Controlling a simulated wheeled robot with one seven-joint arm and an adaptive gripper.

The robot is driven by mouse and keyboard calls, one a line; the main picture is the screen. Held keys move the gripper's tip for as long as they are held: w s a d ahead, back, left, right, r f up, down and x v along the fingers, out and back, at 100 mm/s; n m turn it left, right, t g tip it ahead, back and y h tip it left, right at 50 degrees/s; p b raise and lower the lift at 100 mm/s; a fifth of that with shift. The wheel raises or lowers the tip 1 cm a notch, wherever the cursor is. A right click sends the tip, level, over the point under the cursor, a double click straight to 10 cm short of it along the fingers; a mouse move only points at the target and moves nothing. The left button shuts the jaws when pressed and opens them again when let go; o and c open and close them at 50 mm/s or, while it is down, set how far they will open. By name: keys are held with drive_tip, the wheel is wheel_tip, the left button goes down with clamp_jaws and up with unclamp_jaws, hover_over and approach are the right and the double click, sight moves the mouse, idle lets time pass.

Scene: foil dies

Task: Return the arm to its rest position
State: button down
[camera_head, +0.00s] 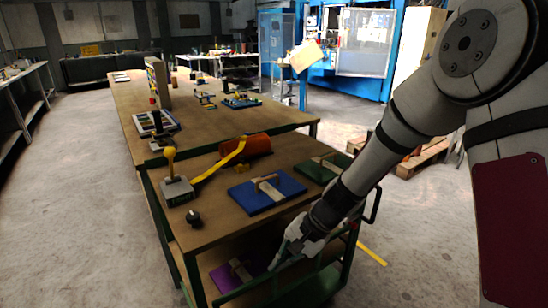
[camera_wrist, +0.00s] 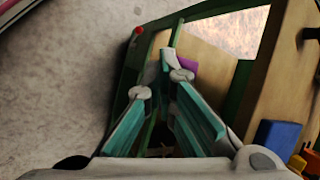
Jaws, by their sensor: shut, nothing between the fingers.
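My gripper (camera_head: 279,257) hangs at the end of my arm, low at the front right of the cart, over its lower level and below the top surface. It is shut and empty. In the wrist view its teal fingers (camera_wrist: 167,62) come together near the cart's green frame. A purple die (camera_head: 236,273) with a wooden handle lies on the lower shelf, just left of my gripper. A bit of purple also shows behind the fingertips in the wrist view (camera_wrist: 187,64). My arm reaches down from the upper right and hides part of the cart's right side.
The cart's green rail (camera_head: 262,283) is close to my gripper.

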drive_tip(key=s+d+r+n+t+h+p, duration=0.1)
drive_tip(key=s+d+r+n, duration=0.2)
drive_tip(key=r, duration=0.4)
drive_tip(key=s+d+r+h+p, duration=0.1)
drive_tip(key=s+d+r, duration=0.2)
drive_tip(key=s+r, duration=0.3)
drive_tip(key=s+d+r+n+t+h+p, duration=0.1)
drive_tip(key=s+d+r+n, duration=0.15)
drive_tip(key=r, duration=0.55)
drive_tip(key=s+d+r+t+h+p, duration=0.1)
drive_tip(key=s+d+r, duration=0.3)
drive_tip(key=s, duration=0.4)
drive_tip(key=s+d+r+n+t+h+p, duration=0.1)
drive_tip(key=s+d+r+h+p, duration=0.1)
drive_tip(key=s+d+r, duration=0.3)
drive_tip(key=s, duration=0.3)
drive_tip(key=shift+d, duration=0.15)
